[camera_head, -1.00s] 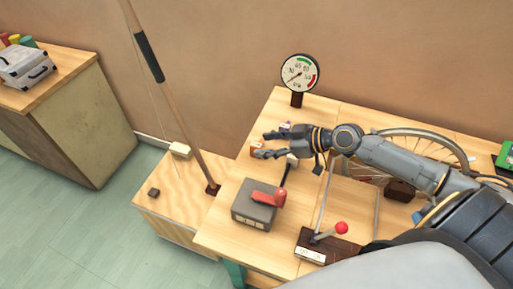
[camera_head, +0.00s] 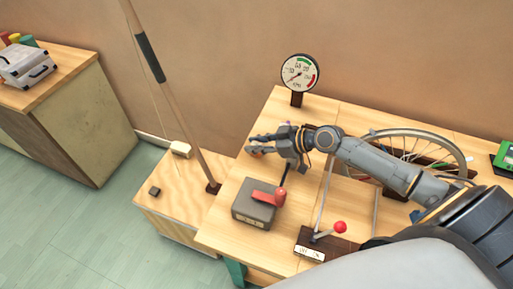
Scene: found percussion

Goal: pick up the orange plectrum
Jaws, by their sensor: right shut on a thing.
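The orange plectrum (camera_head: 266,149) shows only as a small orange patch at the fingers of my right gripper, mostly hidden by them. My right gripper (camera_head: 255,145) reaches in from the right over the back left part of the wooden table (camera_head: 229,216). Its fingers are closed in on the plectrum. At this size I cannot tell whether the plectrum is clear of the tabletop. My left gripper is not in view.
A grey box with a red lever (camera_head: 254,209) stands in front of the gripper. A round gauge (camera_head: 299,73) stands behind. A red-knobbed lever (camera_head: 340,227) and a bicycle wheel (camera_head: 462,157) are to the right. A tall wooden bow (camera_head: 172,105) rises at left.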

